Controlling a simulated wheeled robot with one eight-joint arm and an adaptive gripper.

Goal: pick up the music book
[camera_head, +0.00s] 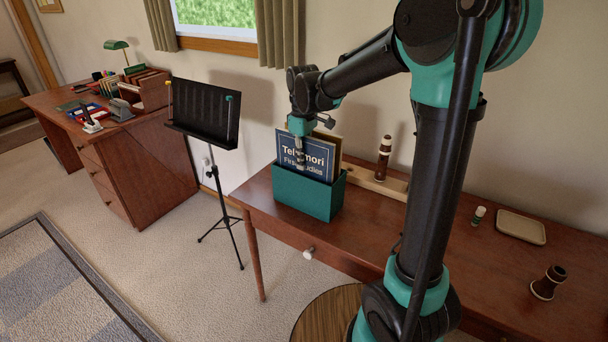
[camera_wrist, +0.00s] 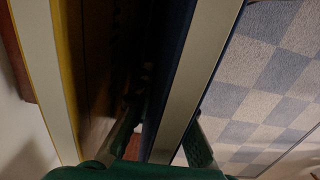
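The music book (camera_head: 303,155), with a dark blue cover and white lettering, stands upright in a green box (camera_head: 306,200) on the wooden table. In the wrist view its pale page edge (camera_wrist: 195,75) and blue cover run between my two fingers. My gripper (camera_head: 301,163) points down over the book's top, one finger in front of the cover. In the wrist view my gripper (camera_wrist: 163,122) straddles the book, the left finger between it and a yellow-edged book (camera_wrist: 45,70). The right finger lies close against the cover. A narrow dark gap shows on the left, so the fingers look open.
A black music stand (camera_head: 205,113) is left of the table (camera_head: 375,225). A wooden tray with a dark instrument part (camera_head: 384,158) lies behind the box. A beige dish (camera_head: 521,227) and another dark part (camera_head: 548,283) are at the right. The desk is far left.

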